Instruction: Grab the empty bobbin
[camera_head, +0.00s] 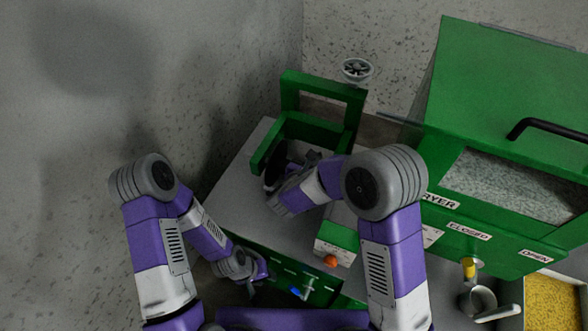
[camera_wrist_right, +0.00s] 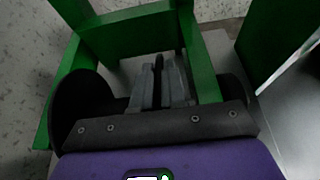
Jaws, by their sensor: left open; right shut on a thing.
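A black bobbin shows in the right wrist view as a dark round flange (camera_wrist_right: 80,105) on the left and another (camera_wrist_right: 237,92) on the right. My right gripper (camera_wrist_right: 160,88) is between the flanges, shut on the bobbin's middle, which the fingers mostly hide. In the head view the bobbin (camera_head: 272,174) is a dark shape at the green frame, partly covered by my right gripper (camera_head: 290,168). No blue cable shows on it. My left gripper (camera_head: 262,272) is open and empty, low beside the front of the grey-topped bench, apart from the bobbin.
A green frame (camera_head: 322,88) stands at the bench's back, close around the bobbin. A large green dryer (camera_head: 500,90) with a black handle stands to the right. A green and white box with an orange knob (camera_head: 330,260) is at the bench front. The grey top (camera_head: 235,185) is clear at left.

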